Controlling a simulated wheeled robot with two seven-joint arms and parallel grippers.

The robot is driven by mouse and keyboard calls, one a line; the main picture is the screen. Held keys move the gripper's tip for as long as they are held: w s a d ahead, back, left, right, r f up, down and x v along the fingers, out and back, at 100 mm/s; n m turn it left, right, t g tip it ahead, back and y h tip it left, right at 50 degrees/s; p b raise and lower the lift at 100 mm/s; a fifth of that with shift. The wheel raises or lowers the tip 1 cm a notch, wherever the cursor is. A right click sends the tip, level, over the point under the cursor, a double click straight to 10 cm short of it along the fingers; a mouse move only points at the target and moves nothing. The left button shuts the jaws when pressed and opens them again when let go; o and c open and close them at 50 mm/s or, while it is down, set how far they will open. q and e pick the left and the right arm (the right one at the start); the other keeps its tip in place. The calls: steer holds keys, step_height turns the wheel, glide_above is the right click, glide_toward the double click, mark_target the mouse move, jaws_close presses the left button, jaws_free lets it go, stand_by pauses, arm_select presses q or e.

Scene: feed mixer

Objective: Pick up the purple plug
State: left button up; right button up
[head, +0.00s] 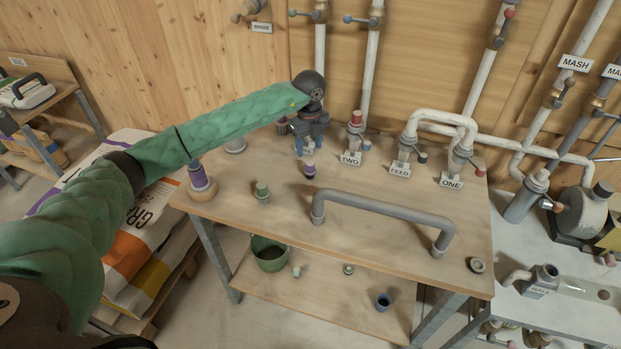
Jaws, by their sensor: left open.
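A small plug with a purple body and a pale top (310,171) stands upright on the wooden table (370,185), near its middle-left. A larger purple piece (198,178) stands on a round wooden base at the table's left end. My left gripper (309,146) is open, just behind and above the small purple plug. Its fingers point down and look apart from the plug, though the exact gap cannot be told. The arm partly hides the back left of the table. My right gripper is out of view.
A green plug (262,190) stands left of the purple one. A grey bent pipe (385,207) rises from the table front. Pipe stubs labelled TWO (351,158), FEED (400,168) and ONE (451,180) line the back. A green pot (269,255) is on the lower shelf.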

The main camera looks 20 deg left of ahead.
mark_target(310, 170)
arm_select(q)
steer(key=f, duration=0.1)
steer(key=f+b, duration=0.2)
steer(key=shift+s, duration=0.25)
steer(key=shift+f, duration=0.1)
steer(key=shift+w+f, duration=0.1)
steer(key=shift+f, duration=0.15)
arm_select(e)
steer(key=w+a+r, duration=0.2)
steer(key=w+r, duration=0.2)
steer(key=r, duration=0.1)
arm_select(q)
steer(key=shift+f+p, duration=0.45)
steer(key=shift+f, duration=0.4)
step_height(310, 170, down, 5)
steer(key=p, duration=0.3)
steer(key=shift+w+d+r, duration=0.15)
steer(key=shift+r, duration=0.05)
steer(key=shift+f, duration=0.45)
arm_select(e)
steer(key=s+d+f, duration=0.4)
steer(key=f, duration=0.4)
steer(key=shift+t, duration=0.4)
arm_select(q)
steer(key=shift+c, duration=0.2)
steer(key=c, duration=0.9)
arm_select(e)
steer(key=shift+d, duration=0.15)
